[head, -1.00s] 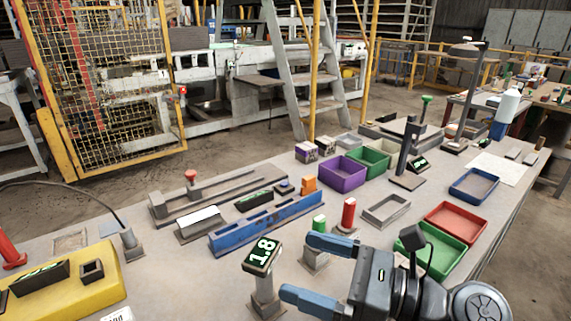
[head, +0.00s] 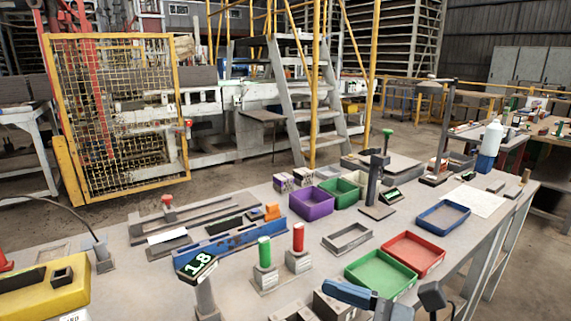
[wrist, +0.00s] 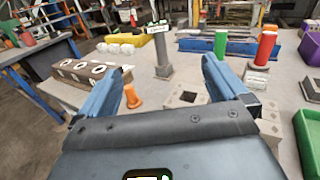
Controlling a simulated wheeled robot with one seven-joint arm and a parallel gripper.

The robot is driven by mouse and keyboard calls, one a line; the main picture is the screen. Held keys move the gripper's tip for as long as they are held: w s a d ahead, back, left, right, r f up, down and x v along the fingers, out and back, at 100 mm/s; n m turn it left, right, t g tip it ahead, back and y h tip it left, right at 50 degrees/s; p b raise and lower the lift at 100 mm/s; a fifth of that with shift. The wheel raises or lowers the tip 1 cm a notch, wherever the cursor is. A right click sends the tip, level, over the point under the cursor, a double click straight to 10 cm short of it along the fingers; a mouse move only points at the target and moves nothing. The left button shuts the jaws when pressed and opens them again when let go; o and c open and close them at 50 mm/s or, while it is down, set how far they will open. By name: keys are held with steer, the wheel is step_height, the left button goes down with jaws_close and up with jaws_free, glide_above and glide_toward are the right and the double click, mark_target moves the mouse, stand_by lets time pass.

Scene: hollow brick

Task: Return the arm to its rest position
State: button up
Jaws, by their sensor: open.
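My gripper (wrist: 165,68) is open, its two blue fingers spread wide with nothing between them. In the head view, only part of it shows at the bottom edge, with one blue finger (head: 350,294) low over the bench's near side. In the wrist view, a post with a small display (wrist: 161,45) stands beyond the gap between the fingers. A green cylinder (wrist: 221,45) and a red cylinder (wrist: 265,48) stand upright on grey blocks beyond the right finger. An orange cone-like piece (wrist: 132,96) shows beside the left finger.
The bench (head: 130,262) holds a blue slotted rail (head: 230,243), a purple bin (head: 311,203), a green tray (head: 381,272), a red tray (head: 413,254) and a blue tray (head: 443,215). A dark upright stand (head: 376,185) rises behind. A block with holes (wrist: 88,72) is left of the gripper.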

steer(key=s+d+f+n+t+h, duration=0.25)
steer(key=s+f+h, duration=0.2)
steer(key=f, duration=0.25)
steer(key=s+d+f+n+t+h, duration=0.1)
steer(key=s+d+f+h, duration=0.3)
steer(key=s+f, duration=0.25)
steer(key=s+d+f+n+t+h, duration=0.1)
steer(key=s+d+n+h, duration=0.2)
steer(key=s, duration=0.2)
steer(key=s+d+f+n+h, duration=0.1)
steer(key=s+d+n+h, duration=0.15)
steer(key=s+n, duration=0.2)
steer(key=s+d+r+n+t+h, duration=0.1)
steer(key=s+d+r+n+t, duration=0.1)
steer(key=s+r+n, duration=0.7)
steer(key=s+d+n, duration=0.1)
steer(key=s+n, duration=0.2)
steer(key=s, duration=0.1)
steer(key=shift+d+r+h, duration=0.15)
steer(key=shift+r+h, duration=0.15)
steer(key=shift+h, duration=0.1)
